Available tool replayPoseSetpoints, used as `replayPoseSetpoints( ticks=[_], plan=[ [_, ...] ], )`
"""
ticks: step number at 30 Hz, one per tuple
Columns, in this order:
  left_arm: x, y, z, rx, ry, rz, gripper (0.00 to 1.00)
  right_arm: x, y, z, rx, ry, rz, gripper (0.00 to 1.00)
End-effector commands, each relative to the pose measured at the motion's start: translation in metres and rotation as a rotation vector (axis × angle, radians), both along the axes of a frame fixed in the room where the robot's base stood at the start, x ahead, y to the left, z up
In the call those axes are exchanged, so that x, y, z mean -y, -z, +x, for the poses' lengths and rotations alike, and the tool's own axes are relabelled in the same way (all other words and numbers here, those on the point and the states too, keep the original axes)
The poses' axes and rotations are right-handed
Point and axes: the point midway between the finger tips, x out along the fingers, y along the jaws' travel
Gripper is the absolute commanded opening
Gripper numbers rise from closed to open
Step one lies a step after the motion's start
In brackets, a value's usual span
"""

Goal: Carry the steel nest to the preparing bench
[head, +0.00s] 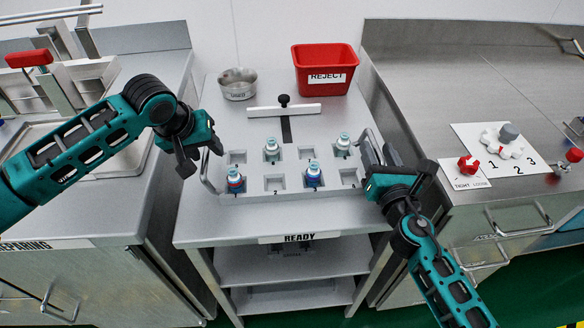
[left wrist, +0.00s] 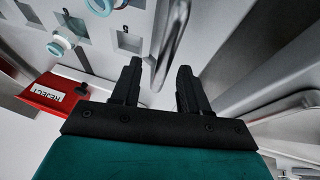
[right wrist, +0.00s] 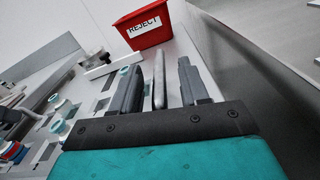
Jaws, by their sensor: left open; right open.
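The steel nest (head: 255,168) is a pale grey tray lying flat on the middle bench, with a raised bar handle at each side. Several capped vials, one of them the vial (head: 272,150), stand in its square pockets; other pockets are empty. My left gripper (head: 196,160) is open at the left handle (left wrist: 172,45), which runs between its fingers in the left wrist view. My right gripper (head: 376,162) is open at the right handle (right wrist: 159,82), which lies between its fingers in the right wrist view. Neither jaw is closed on its handle.
The middle bench has a READY label (head: 298,238). A red REJECT bin (head: 325,70), a round metal bowl (head: 238,84) and a white bar with a black knob (head: 284,110) stand behind the nest. The left bench (head: 90,212) holds a fixture; the right bench (head: 440,75) carries a dial panel.

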Motion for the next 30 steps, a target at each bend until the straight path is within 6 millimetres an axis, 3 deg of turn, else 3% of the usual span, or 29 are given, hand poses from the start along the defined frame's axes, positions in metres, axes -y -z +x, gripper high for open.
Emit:
replayPoseSetpoints(
  ticks=[5,15,27,30],
  plan=[
    [0.0021,0.0111,0.005,0.001,0.001,0.0,0.44,-0.0018,-0.0003,0.0127,0.0,-0.001,0.002,0.45],
    [0.0022,0.0128,0.0058,0.001,0.001,0.0,0.43,-0.0018,0.0,0.0141,-0.001,-0.001,0.001,0.44],
    [0.002,0.0124,0.0057,0.002,0.0,0.0,0.05,-0.0014,0.0001,0.0139,-0.001,0.0,0.001,0.05],
    [0.0019,0.0124,0.0058,0.002,0.0,0.0,0.0,-0.0012,0.0001,0.014,-0.001,0.0,0.001,0.0]
  ],
)
